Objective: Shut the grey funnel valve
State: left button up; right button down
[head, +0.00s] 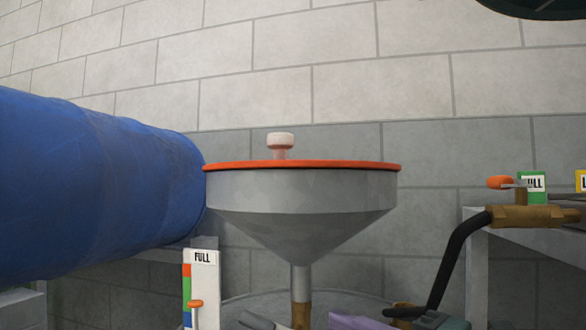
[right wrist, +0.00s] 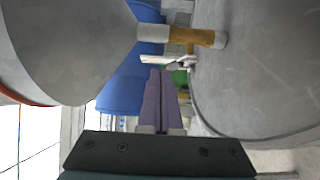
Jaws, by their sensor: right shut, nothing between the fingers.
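The grey funnel (head: 300,195) has an orange rim and a pale knob on top. Its narrow stem runs down into a brass valve body (head: 301,315), cut off by the bottom edge of the head view. The brass body also shows in the right wrist view (right wrist: 190,36), with a pale lever-like part near it; its exact angle is unclear. My right gripper (head: 338,318) shows its purple fingers just right of the brass body. In the right wrist view the fingers (right wrist: 156,72) are together and empty, close to the pale part; contact cannot be told.
A large blue drum (head: 95,185) lies on the left. A white gauge marked FULL (head: 201,285) stands before it. A black hose with a brass nozzle (head: 515,216) is on the right by a grey stand. A round grey drum top (right wrist: 265,70) lies below the funnel.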

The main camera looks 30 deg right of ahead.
jog(key=s+d+b, duration=0.1)
jog(key=s+b, duration=0.1)
jog(key=s, duration=0.7)
jog(key=d+r+m+g+h+p, duration=0.1)
jog(key=d+r+m+h+p, duration=0.2)
jog(key=r+m+p, duration=0.4)
jog(key=d+r+m+g+h+p, duration=0.1)
jog(key=d+r+m+h+p, duration=0.2)
jog(key=r+p, duration=1)
jog(key=m+h+p, duration=0.2)
jog(key=m+h, duration=0.1)
jog(key=m, duration=0.1)
jog(key=shift+w+r+m+g+h, duration=0.25)
jog(key=shift+r+m+g+h, duration=0.05)
jog(key=shift+r+m, duration=0.1)
